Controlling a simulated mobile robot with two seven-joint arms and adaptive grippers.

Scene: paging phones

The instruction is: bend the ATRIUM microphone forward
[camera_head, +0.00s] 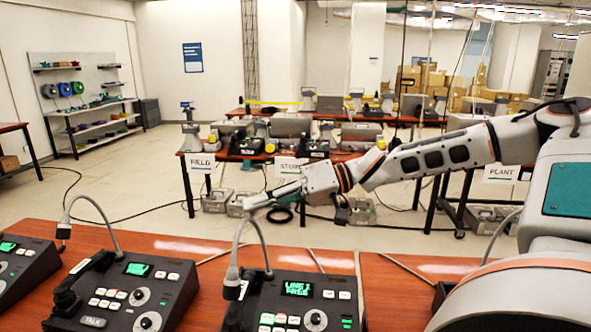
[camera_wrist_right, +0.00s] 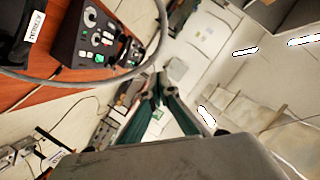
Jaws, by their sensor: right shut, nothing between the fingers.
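A grey gooseneck microphone (camera_head: 262,242) rises from the desk phone with the lit green "LINE 1 FREE" screen (camera_head: 300,289). It arches up and its head hangs down to the left, in front of the handset. In the right wrist view the gooseneck (camera_wrist_right: 125,77) curves across the upper left, near a label (camera_wrist_right: 35,25) that seems to read ATRIUM. My right gripper (camera_head: 249,203) reaches in from the right, fingers shut and empty, at the top of the arch. In the wrist view its fingertips (camera_wrist_right: 158,84) are just beside the gooseneck; contact is unclear. My left gripper is out of view.
Another phone with its own gooseneck (camera_head: 98,208) stands to the left, and part of a third (camera_head: 22,262) at the left edge. They share the brown table (camera_head: 190,245). Farther tables with FIELD (camera_head: 201,163) and PLANT (camera_head: 501,173) signs stand behind, across open floor.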

